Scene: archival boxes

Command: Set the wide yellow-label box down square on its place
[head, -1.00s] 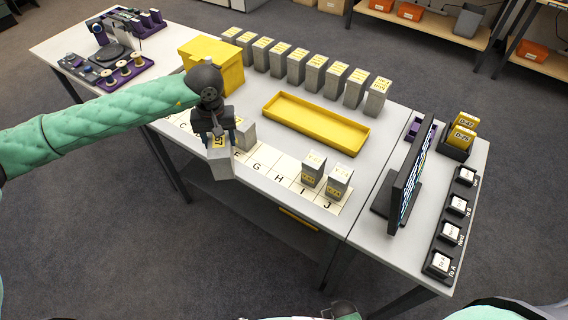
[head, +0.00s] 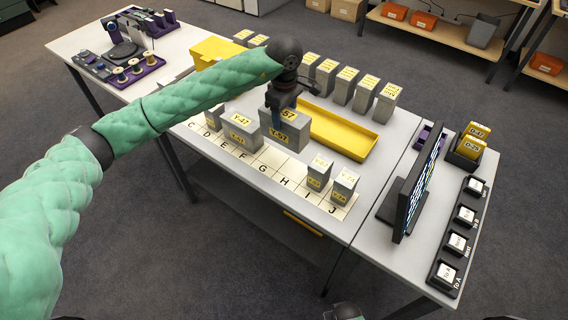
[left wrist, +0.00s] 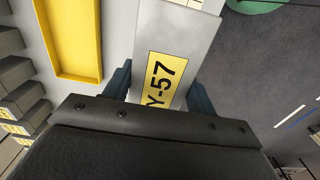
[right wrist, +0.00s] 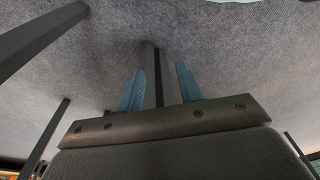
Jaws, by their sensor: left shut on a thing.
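The wide grey box with yellow label Y-57 (head: 292,138) is in my left gripper (head: 279,112). In the left wrist view the fingers (left wrist: 160,90) close on both sides of the box (left wrist: 180,35), its label between them. In the head view the box stands just behind the lettered strip (head: 262,167), near G and H. I cannot tell whether it touches the table. Box Y-47 (head: 242,136) stands to its left on the strip. In the right wrist view my right gripper (right wrist: 160,88) is open and empty, with a post beyond it.
A yellow tray (head: 345,143) lies right behind the held box. Two narrow boxes (head: 318,174) stand at I and J. A row of grey boxes (head: 344,86) lines the back. A dark monitor (head: 412,190) stands at the right. The strip at G and H looks bare.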

